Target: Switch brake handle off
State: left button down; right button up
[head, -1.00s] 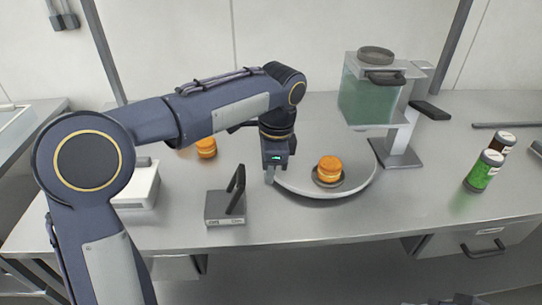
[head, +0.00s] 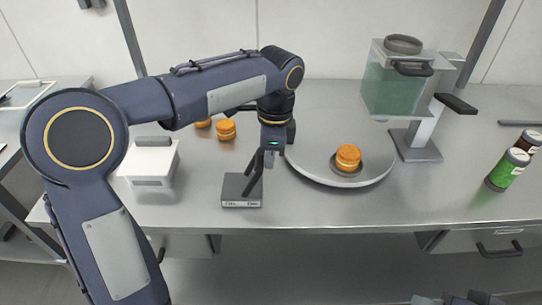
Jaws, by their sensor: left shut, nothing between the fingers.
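The brake handle is a dark lever (head: 254,174) on a grey base box (head: 237,190) near the table's front edge. The lever stands up from the box and leans to the right. My left gripper (head: 270,160) points down just right of the lever's upper end, with its fingers shut and empty. In the picture the fingers meet the lever's tip, but I cannot tell whether they touch. Dark parts at the bottom right edge (head: 459,299) look like my right gripper, mostly cut off.
A round plate (head: 312,172) holding an orange filled round (head: 348,157) lies right of my left gripper. Other rounds (head: 226,130) lie behind the lever. A dispenser with a green tank (head: 391,90), bottles (head: 507,169) and a white box (head: 152,160) stand around.

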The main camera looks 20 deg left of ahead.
pick_arm(q)
jog(key=shift+s+a+r+h, duration=0.15)
jog(key=shift+a+r+h, duration=0.15)
jog(key=shift+a+h, duration=0.3)
jog(key=s+a+t+h+b, duration=0.2)
jog(key=a+h+b, duration=0.5)
jog(key=a, duration=0.2)
jog(key=shift+s+a+r, duration=0.2)
jog(key=shift+s+a, duration=0.2)
jog(key=shift+a, duration=0.1)
